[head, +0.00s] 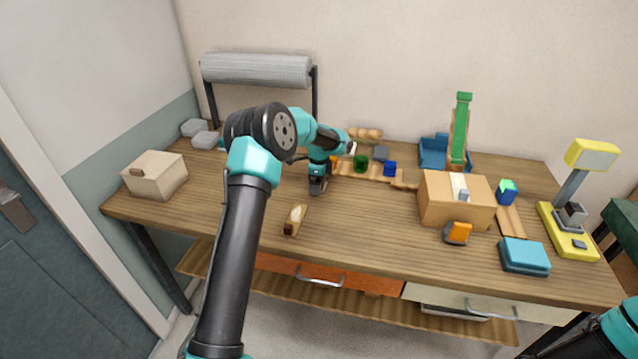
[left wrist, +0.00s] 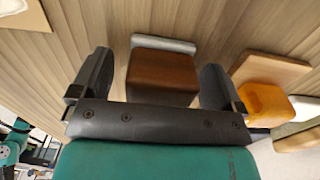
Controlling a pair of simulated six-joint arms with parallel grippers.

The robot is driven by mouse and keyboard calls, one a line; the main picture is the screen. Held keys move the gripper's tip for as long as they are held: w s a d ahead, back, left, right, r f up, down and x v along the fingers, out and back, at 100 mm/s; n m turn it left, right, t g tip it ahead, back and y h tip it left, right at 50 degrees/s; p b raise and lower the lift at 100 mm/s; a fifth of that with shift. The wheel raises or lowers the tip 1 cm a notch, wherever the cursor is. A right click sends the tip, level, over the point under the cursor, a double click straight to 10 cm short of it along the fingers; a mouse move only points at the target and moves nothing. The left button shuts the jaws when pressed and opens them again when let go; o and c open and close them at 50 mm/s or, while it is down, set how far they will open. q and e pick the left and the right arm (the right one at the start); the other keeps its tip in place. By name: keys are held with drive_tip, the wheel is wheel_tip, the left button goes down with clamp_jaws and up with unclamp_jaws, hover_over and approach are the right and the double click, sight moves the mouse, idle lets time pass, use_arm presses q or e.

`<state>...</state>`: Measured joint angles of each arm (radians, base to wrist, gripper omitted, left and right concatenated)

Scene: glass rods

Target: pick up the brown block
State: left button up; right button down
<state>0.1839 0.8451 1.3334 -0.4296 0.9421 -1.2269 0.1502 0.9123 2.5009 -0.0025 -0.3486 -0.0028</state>
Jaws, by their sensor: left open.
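The brown block (left wrist: 162,74) shows in the left wrist view, between the two fingers of my left gripper (left wrist: 155,80). The fingers are open, one on each side of it, with a visible gap on the left; I cannot tell whether either finger touches it. In the head view my left gripper (head: 317,186) points down low over the table, left of its middle. The brown block cannot be made out there; my gripper and arm may hide it. My right gripper is out of view; only part of my right arm shows at the lower right.
A grey rounded piece (left wrist: 164,43) lies right behind the brown block. An orange-yellow block (left wrist: 264,101) is to the right in the wrist view. On the table (head: 365,235), a wooden piece (head: 294,220) lies near the front and a cardboard box (head: 455,207) stands right. The front middle is clear.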

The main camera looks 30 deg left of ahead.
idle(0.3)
use_arm(q)
drive_tip(key=c, duration=1.1)
drive_tip(key=shift+r, duration=0.15)
drive_tip(key=shift+r, duration=0.5)
drive_tip(key=shift+s+d+r, duration=0.15)
drive_tip(key=shift+s+r, duration=0.05)
drive_tip(key=shift+r, duration=0.45)
drive_tip(key=shift+s+d+r, duration=0.1)
drive_tip(key=shift+s+r, duration=0.1)
drive_tip(key=shift+r, duration=0.4)
drive_tip(key=s+d, duration=0.2)
drive_tip(key=s, duration=0.2)
drive_tip(key=s+d+r, duration=0.1)
drive_tip(key=s+d, duration=0.2)
drive_tip(key=s, duration=0.1)
drive_tip(key=s+d, duration=0.2)
drive_tip(key=s, duration=0.2)
drive_tip(key=shift+s+d+r, duration=0.15)
drive_tip(key=shift+s+d, duration=0.25)
